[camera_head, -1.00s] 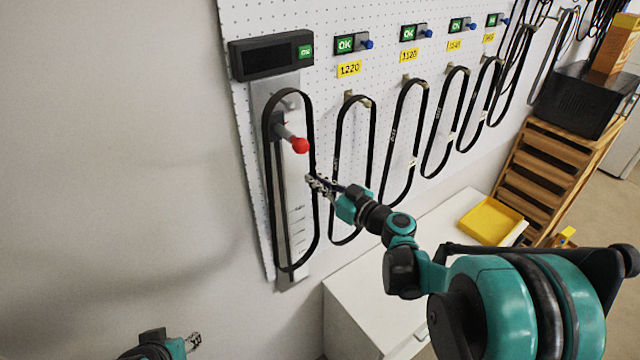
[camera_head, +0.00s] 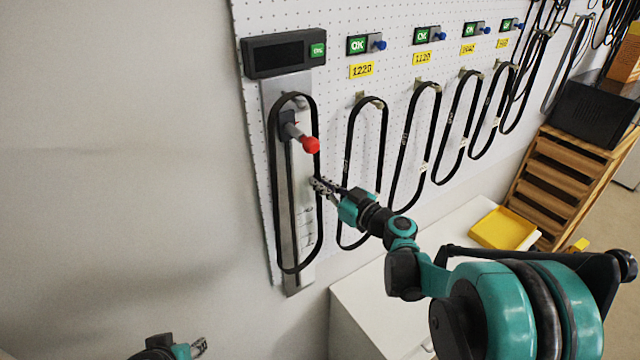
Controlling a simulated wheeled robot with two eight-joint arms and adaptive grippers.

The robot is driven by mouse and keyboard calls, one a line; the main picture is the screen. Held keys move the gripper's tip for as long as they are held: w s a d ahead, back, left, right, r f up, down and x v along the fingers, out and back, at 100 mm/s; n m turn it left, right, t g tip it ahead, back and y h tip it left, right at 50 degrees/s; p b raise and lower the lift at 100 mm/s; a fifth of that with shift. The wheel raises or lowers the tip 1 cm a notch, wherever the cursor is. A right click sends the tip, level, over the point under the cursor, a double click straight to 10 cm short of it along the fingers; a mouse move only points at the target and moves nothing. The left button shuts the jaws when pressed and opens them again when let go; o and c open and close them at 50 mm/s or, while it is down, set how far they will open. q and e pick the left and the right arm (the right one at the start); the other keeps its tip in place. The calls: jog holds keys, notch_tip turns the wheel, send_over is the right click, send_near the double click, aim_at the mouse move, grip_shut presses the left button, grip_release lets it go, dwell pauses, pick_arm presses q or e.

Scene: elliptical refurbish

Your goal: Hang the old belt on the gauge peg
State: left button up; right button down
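The old belt (camera_head: 273,190) is a long black loop hanging upright in front of the grey gauge plate (camera_head: 301,270). Its top bend lies near the top of the plate, just below the dark display box (camera_head: 284,54). A red-tipped lever (camera_head: 310,145) sticks out of the gauge within the loop. My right gripper (camera_head: 319,187) is at the belt's right strand, about mid-height. Whether its fingers are closed on the strand is unclear. My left gripper (camera_head: 199,347) is low at the bottom edge, away from the belt.
Several more black belts hang on pegs to the right, the nearest under the yellow 1220 label (camera_head: 361,70). A white cabinet (camera_head: 365,318) with a yellow tray (camera_head: 502,228) stands below. A wooden rack (camera_head: 555,175) with a black bin (camera_head: 592,113) is at right.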

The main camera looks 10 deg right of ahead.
dwell(0.3)
jog(key=c, duration=1.6)
grip_release()
jog(key=shift+c, duration=0.2)
